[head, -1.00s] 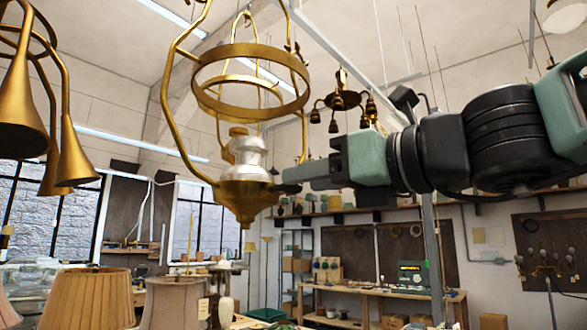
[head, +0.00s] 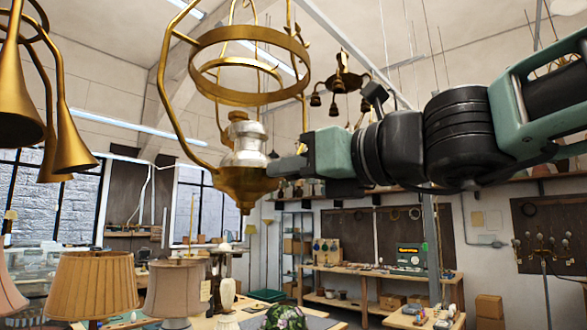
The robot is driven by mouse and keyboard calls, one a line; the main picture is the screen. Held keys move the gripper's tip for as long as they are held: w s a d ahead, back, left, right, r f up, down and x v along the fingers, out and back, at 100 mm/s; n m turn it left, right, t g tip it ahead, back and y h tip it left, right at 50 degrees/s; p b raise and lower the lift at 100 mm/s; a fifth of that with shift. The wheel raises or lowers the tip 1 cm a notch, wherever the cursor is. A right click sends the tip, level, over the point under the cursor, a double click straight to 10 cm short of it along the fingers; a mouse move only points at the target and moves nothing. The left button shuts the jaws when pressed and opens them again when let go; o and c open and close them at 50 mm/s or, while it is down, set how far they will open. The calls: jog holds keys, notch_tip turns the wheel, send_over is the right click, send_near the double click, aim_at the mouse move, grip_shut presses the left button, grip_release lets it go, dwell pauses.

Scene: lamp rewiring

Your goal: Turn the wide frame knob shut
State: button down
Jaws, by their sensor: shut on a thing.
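The wide brass lamp frame (head: 163,75) hangs at the centre left of the head view, with two rings and curved side arms. A silver and brass burner body (head: 248,140) stands in the brass cup (head: 245,186) at its bottom. My gripper (head: 276,167) reaches in from the right, and its fingertips meet the right side of the cup. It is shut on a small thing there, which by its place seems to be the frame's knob. The knob itself is hidden by the fingers, so I cannot see how far it is turned.
Brass horn-shaped shades (head: 66,150) hang at the left. A smaller brass chandelier (head: 343,88) hangs behind my arm. Pleated and plain lampshades (head: 95,285) stand at lower left. A workbench (head: 380,272) is at the back. The air below my arm is clear.

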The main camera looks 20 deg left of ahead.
jog(key=shift+f, duration=0.1)
jog(key=n+b, duration=0.3)
jog(key=shift+f+n+b, duration=0.15)
jog(key=shift+n+b, duration=0.2)
jog(key=shift+n, duration=0.05)
jog(key=n+b, duration=0.3)
jog(key=n, duration=0.1)
jog(key=shift+s+n, duration=0.1)
jog(key=shift+n, duration=0.2)
jog(key=n+b, duration=0.4)
jog(key=n, duration=0.1)
jog(key=shift+a, duration=0.1)
jog(key=shift+n+b, duration=1.15)
jog(key=shift+n, duration=1.05)
jog(key=c, duration=1.3)
grip_release()
jog(key=shift+o, duration=0.2)
